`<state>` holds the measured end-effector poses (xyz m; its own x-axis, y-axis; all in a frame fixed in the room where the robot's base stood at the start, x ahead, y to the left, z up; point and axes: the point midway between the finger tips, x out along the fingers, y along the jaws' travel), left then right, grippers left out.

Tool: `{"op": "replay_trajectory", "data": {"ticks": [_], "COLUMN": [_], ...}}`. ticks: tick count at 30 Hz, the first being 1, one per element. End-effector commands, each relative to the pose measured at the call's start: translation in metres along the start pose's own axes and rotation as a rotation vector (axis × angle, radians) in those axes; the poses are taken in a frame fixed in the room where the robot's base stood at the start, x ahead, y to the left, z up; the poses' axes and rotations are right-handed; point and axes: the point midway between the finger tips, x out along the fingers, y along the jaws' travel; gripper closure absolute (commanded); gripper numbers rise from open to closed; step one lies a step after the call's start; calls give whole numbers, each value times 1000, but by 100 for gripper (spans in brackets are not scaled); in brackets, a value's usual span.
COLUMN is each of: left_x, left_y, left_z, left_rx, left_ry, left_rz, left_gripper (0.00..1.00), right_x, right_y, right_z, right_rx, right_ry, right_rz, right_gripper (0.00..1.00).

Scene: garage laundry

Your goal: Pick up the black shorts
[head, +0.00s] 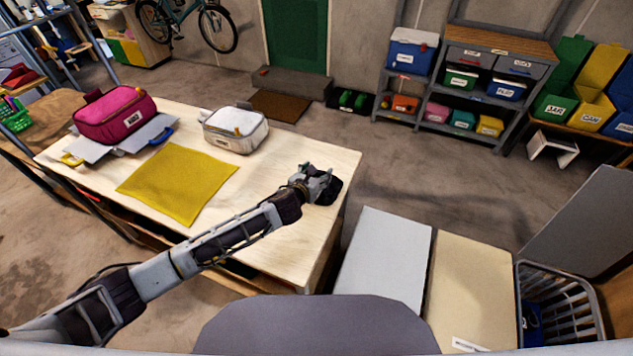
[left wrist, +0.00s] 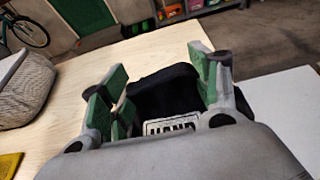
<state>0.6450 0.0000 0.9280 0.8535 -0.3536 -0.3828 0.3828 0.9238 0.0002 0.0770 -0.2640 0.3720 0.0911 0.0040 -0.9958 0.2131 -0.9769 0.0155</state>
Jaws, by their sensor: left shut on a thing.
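The black shorts (head: 327,191) are a small dark bundle at the right end of the wooden table (head: 280,240). My left gripper (head: 320,180) is at the bundle, reaching across the table from the left. In the left wrist view the black cloth (left wrist: 168,92) sits between the green fingers of my left gripper (left wrist: 165,88), which are shut on it. A white label with dark lettering, partly hidden, shows at the near side of the cloth. Whether the cloth still touches the table is hard to tell. My right gripper is not in view.
A yellow cloth (head: 178,184), a magenta bag (head: 115,115) and a light grey bag (head: 236,130) lie on the table left of my gripper. A white-topped unit (head: 385,262), a beige-topped one (head: 470,290) and a grey laundry basket (head: 560,305) stand to the right.

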Motion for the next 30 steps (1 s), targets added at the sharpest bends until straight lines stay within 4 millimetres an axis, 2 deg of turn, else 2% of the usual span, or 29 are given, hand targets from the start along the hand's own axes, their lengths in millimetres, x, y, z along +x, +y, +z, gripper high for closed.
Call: {"op": "replay_trajectory", "data": {"ticks": [8,24,30], "left_x": [-4,-31,-37], "left_y": [0,0,0], "left_z": [11,77,90], "left_rx": [0,1,0], "left_ry": [-4,-4,-2], "left_rz": [-1,0,0], "left_gripper": [83,83,83], "right_x": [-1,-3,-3], "right_y": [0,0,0], "right_z": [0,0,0], "right_rx": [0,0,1], "right_ry": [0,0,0], "right_rz": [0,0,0], "right_gripper": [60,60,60]}}
